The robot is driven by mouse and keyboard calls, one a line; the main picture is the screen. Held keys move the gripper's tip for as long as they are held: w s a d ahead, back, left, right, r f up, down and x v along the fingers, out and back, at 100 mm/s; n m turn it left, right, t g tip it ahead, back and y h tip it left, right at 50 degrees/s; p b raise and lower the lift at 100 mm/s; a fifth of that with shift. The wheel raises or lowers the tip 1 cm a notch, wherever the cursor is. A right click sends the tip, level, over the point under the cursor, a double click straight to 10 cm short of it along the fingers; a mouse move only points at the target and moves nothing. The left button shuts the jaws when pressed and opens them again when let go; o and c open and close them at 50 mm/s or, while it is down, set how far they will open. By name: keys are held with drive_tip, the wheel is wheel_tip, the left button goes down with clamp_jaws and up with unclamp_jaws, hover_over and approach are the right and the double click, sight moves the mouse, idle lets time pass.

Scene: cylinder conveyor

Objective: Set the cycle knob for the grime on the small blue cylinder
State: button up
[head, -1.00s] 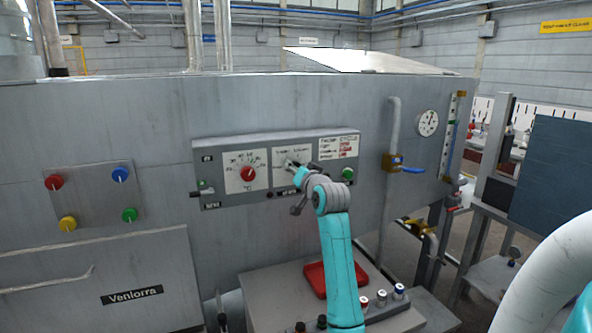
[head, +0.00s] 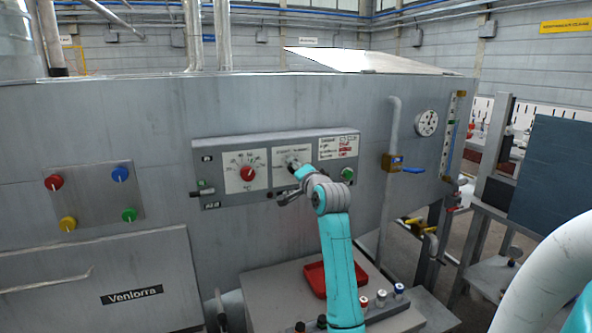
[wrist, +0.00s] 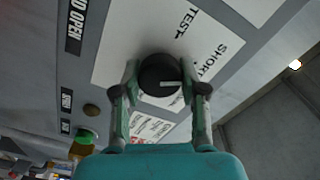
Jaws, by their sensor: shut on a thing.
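The cycle knob is a round black knob with a white pointer line (wrist: 160,72), in the middle of the wrist view. The line points right in that view, below the printed word SHORT; TEST is printed further up. My gripper (wrist: 160,90) has its two fingers on either side of the knob, shut on it. In the head view my gripper (head: 297,170) is at the white cycle dial plate (head: 283,157), hiding part of it. Several small cylinders stand on the bench, one with a blue top (head: 398,288); grime on it is too small to make out.
A temperature dial with a red knob (head: 247,173) is left of the cycle dial. A small printed chart (head: 338,147) and a green button (head: 347,174) are at its right. A red tray (head: 318,280) lies on the bench below my arm. A pipe with a blue-handled valve (head: 410,169) is further right.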

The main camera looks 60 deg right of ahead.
idle(0.3)
drive_tip(key=o, duration=1.2)
drive_tip(key=shift+c, duration=0.2)
drive_tip(key=v, duration=1.2)
